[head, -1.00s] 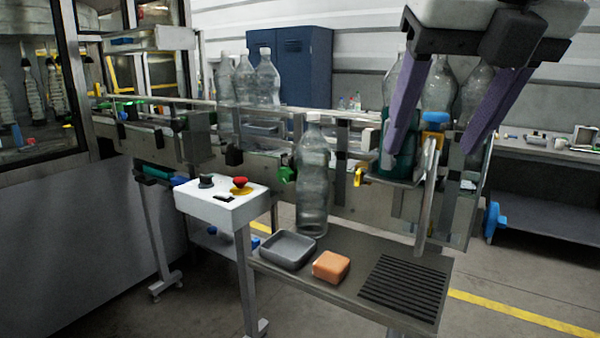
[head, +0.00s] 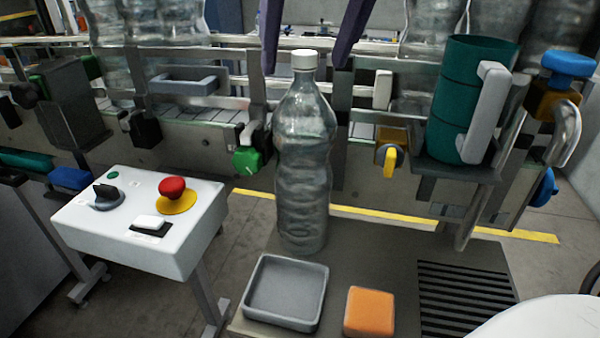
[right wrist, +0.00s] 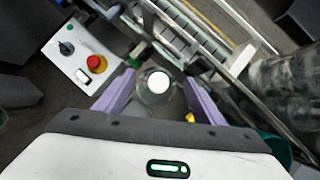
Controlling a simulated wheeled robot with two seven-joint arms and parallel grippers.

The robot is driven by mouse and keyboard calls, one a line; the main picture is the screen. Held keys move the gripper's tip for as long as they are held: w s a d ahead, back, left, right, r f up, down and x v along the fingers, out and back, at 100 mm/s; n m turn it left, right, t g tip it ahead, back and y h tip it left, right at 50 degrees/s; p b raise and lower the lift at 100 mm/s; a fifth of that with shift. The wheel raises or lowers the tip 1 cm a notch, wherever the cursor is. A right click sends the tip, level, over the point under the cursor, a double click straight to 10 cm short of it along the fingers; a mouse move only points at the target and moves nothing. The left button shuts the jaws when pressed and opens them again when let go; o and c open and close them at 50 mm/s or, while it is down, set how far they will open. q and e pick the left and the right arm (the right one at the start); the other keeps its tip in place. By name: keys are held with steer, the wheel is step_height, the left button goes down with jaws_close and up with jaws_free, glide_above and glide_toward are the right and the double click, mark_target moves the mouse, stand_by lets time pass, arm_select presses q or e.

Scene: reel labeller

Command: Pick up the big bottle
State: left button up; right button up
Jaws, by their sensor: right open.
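The big bottle (head: 303,150) is clear plastic with a white cap and stands upright on the small grey side table (head: 380,262) in front of the conveyor. My right gripper (head: 305,62) is open, its two purple fingers at the top of the head view, on either side of the bottle's cap. In the right wrist view the cap (right wrist: 158,82) lies between the open purple fingers (right wrist: 158,92), seen from above. The fingers look apart from the bottle. My left gripper is in neither view.
A grey tray (head: 286,291), an orange block (head: 369,312) and a black ribbed mat (head: 462,300) lie on the side table. A white control box (head: 140,220) stands left. A green mug-like container (head: 468,95) stands right, by the conveyor rail.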

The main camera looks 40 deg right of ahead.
mark_target(300, 86)
steer(key=shift+x, duration=0.8)
steer(key=x, duration=0.3)
steer(key=shift+a+f+p, duration=0.1)
steer(key=shift+f+p, duration=0.25)
steer(key=shift+f, duration=0.05)
steer(key=shift+w+f, duration=0.2)
steer(key=shift+f, duration=0.15)
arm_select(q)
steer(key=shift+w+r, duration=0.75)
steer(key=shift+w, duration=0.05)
arm_select(e)
steer(key=shift+c, duration=0.3)
steer(key=c, duration=1.4)
steer(key=shift+s, duration=0.1)
jaws_close()
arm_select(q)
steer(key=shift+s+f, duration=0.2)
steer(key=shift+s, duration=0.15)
arm_select(e)
steer(key=shift+f, duration=0.1)
